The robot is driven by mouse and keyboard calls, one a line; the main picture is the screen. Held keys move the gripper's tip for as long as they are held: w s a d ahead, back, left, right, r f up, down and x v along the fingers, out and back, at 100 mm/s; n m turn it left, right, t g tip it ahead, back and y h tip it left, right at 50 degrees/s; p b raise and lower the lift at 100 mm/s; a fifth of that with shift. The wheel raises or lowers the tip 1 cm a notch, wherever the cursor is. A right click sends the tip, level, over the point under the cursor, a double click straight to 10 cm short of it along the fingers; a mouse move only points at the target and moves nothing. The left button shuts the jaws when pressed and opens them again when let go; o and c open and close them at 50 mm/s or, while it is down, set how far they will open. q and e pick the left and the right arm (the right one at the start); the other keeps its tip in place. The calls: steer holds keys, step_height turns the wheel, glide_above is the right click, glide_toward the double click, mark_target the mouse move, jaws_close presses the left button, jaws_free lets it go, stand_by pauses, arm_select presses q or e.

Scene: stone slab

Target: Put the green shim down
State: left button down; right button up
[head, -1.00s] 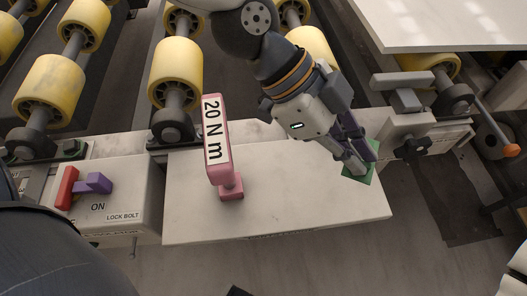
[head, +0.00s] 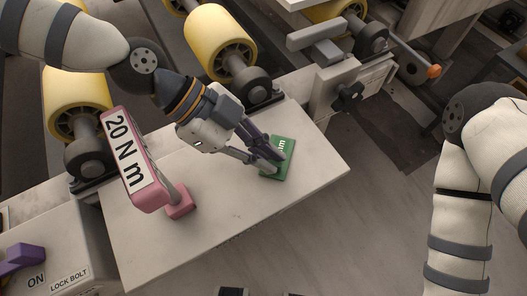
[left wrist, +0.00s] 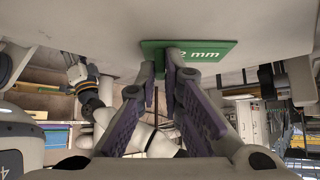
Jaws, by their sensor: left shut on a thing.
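The green shim (head: 286,160) is a thin square plate with white lettering. It is at the right part of the pale shelf plate (head: 237,210), flat or nearly so. In the left wrist view the shim (left wrist: 210,48), marked "2 mm", appears close against the pale surface; I cannot tell whether a small gap remains. My left gripper (head: 270,163) is shut on the shim's near side, fingers slanting down to it. It also shows in the left wrist view (left wrist: 160,68). My right arm is at the right of the head view, its gripper outside that frame; the left wrist view shows an arm small behind.
A pink torque tool marked "20 N m" (head: 133,160) stands on the plate left of the gripper. A lock-bolt box with a purple lever (head: 22,258) is at the lower left. Yellow rollers (head: 219,47) lie behind. The plate's front middle is clear.

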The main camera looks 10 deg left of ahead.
arm_select(q)
steer(key=c, duration=1.7)
jaws_free()
steer(key=shift+r, duration=0.1)
steer(key=p+v, duration=0.1)
steer(key=v, duration=1.1)
arm_select(e)
steer(key=shift+w+r, duration=0.65)
steer(key=shift+r, duration=0.15)
